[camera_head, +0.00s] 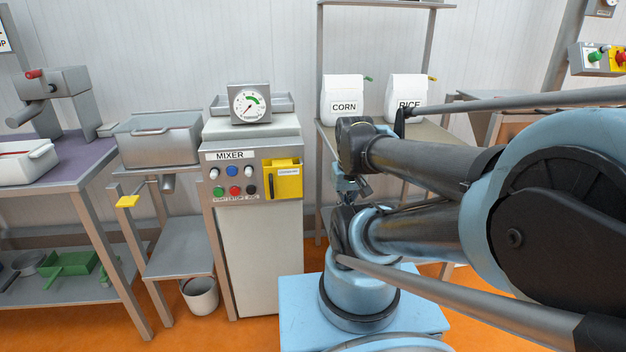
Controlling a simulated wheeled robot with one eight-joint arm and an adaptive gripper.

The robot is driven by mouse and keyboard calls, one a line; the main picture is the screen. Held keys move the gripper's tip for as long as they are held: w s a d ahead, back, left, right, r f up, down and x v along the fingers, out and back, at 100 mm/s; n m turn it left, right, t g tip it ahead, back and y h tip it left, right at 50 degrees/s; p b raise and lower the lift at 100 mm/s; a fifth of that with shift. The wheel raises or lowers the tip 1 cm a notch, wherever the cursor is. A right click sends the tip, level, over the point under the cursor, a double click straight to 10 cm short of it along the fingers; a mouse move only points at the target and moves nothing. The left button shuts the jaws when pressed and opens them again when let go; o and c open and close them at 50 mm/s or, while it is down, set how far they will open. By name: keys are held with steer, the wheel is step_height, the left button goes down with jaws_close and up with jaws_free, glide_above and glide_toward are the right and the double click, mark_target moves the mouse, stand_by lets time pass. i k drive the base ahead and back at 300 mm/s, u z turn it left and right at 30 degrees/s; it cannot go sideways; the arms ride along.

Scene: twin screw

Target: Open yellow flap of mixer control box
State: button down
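The mixer control box (254,181) is a grey panel labelled MIXER on the front of a pale cabinet left of centre. The yellow flap (288,184) is at the right end of this panel. It has a small white label and a dark vertical bar near its left side. The flap looks shut, though its hinge and edges are too small to judge. My gripper (352,187) appears small and dark, to the right of the flap and apart from it in the picture. Parts of my arm crowd around it, and its fingers cannot be made out clearly.
Knobs and coloured buttons (233,171) sit left of the flap. A dial scale (250,104) stands on the cabinet. CORN (343,107) and RICE (404,101) bags stand on a table behind my arm. A grey bin (199,296) is on the orange floor at left.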

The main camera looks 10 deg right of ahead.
mark_target(284, 179)
steer(key=z, duration=1.9)
steer(key=k, duration=1.35)
steer(key=u, duration=1.5)
steer(key=i, duration=0.5)
steer(key=z, duration=0.05)
